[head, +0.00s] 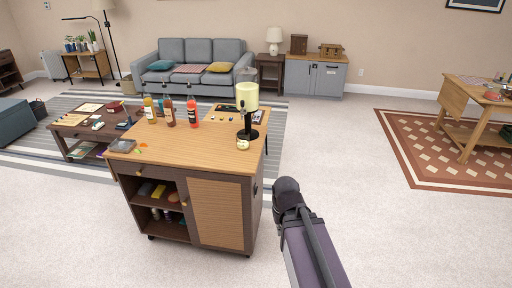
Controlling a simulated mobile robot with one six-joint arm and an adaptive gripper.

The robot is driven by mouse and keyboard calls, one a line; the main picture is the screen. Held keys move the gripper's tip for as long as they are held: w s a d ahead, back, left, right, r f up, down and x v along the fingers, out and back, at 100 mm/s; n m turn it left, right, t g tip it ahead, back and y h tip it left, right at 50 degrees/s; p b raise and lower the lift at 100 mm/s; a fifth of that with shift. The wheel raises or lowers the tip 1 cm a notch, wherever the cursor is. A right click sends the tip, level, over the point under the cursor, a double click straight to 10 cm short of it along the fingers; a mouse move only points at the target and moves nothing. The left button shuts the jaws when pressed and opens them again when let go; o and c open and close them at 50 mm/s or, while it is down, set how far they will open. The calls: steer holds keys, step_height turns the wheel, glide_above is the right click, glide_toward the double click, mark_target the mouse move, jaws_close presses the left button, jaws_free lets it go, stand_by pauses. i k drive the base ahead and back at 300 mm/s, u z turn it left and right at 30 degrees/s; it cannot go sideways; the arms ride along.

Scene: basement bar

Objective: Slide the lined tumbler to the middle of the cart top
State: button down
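The wooden cart (219,160) stands in the middle of the head view, with a light wood top. A small pale yellow-green round vessel (243,144), probably the lined tumbler, is near the right edge of the cart top, just in front of a black lamp base. It is too small to make out any lines on it. My arm comes up from the lower right and ends in view as a dark rounded joint, right of the cart and apart from it. My gripper's fingers do not show.
Several bottles, including a red one (193,112), line the back of the top. A grey dish (122,145) sits at the front left. The top's middle looks clear.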

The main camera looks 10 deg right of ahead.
mark_target(243, 141)
steer(key=u, duration=0.05)
steer(key=i, duration=1)
steer(key=z, duration=0.05)
